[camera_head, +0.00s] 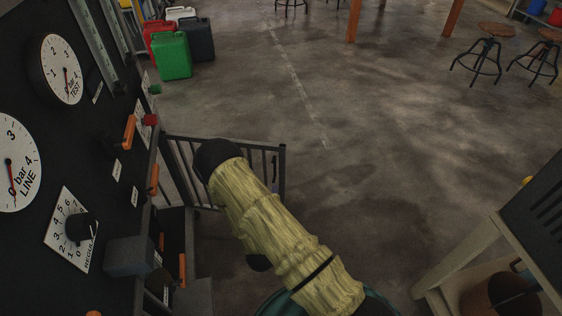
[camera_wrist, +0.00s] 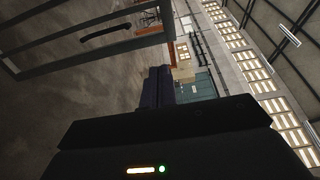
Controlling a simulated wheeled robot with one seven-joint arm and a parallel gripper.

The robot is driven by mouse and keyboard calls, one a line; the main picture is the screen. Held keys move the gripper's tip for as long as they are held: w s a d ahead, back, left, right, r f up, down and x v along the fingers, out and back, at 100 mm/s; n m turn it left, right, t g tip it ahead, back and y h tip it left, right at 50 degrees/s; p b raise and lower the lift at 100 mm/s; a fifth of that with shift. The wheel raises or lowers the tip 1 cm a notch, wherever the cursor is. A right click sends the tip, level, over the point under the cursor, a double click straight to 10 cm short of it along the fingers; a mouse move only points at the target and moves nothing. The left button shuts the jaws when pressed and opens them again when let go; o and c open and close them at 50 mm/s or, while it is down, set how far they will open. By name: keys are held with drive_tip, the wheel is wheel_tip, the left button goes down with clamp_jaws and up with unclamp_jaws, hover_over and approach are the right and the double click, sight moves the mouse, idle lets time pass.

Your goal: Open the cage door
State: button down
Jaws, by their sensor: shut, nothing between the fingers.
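The cage door (camera_head: 283,180) is a dark grey barred frame that stands out to the right from the edge of the black panel. A black bar handle (camera_head: 275,166) is near its right end. In the wrist view, part of the barred frame (camera_wrist: 100,54) crosses the upper left, with the black handle (camera_wrist: 106,32) inside it. My gripper (camera_wrist: 158,82) shows there as dark fingers, shut and empty, below and right of the handle and apart from it in the picture. In the head view my yellow-sleeved arm covers the lower part of the door and my gripper cannot be made out.
The black panel (camera_head: 95,135) with gauges, a dial and orange levers (camera_head: 129,131) fills the left side, close to my arm. Jerrycans (camera_head: 171,56) stand beyond it. A bench (camera_head: 490,245) is at lower right, stools (camera_head: 484,58) at upper right. The middle floor is clear.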

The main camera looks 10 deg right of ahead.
sight(282, 155)
drive_tip(key=b+x, duration=0.1)
drive_tip(key=x, duration=1.3)
